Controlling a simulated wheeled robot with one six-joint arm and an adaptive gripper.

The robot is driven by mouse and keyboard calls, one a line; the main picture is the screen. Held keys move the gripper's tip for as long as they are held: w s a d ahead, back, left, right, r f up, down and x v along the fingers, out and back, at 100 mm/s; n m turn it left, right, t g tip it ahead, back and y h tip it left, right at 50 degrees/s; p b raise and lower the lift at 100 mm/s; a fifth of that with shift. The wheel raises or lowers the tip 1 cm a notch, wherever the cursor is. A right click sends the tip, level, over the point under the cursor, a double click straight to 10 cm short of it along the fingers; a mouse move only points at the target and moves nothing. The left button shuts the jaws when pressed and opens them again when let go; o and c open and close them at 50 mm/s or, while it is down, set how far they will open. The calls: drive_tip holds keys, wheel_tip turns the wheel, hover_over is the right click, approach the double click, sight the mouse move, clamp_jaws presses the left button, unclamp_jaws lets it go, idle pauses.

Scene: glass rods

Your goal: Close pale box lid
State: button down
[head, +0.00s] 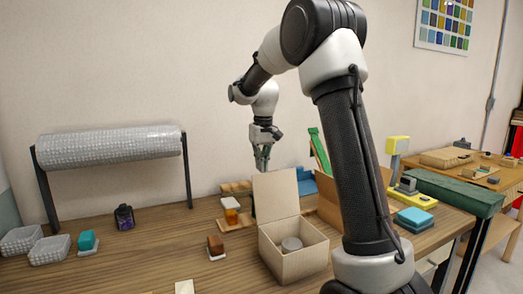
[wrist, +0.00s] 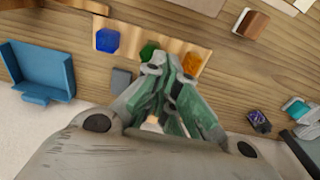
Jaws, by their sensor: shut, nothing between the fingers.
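A pale edge at the top of the wrist view may be part of the box or lid; I cannot tell.
A roll of bubble wrap (head: 110,145) on a stand is at the back left. An amber block (head: 231,216) and a brown block (head: 216,245) lie left of the box. A blue tray (wrist: 38,68) shows in the wrist view. The table's front left is mostly free.

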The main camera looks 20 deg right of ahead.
drive_tip(key=s, duration=0.2)
drive_tip(key=s+r, duration=0.1)
drive_tip(key=shift+s+r, duration=0.2)
drive_tip(key=shift+s, duration=0.2)
drive_tip(key=shift+s+r, duration=0.1)
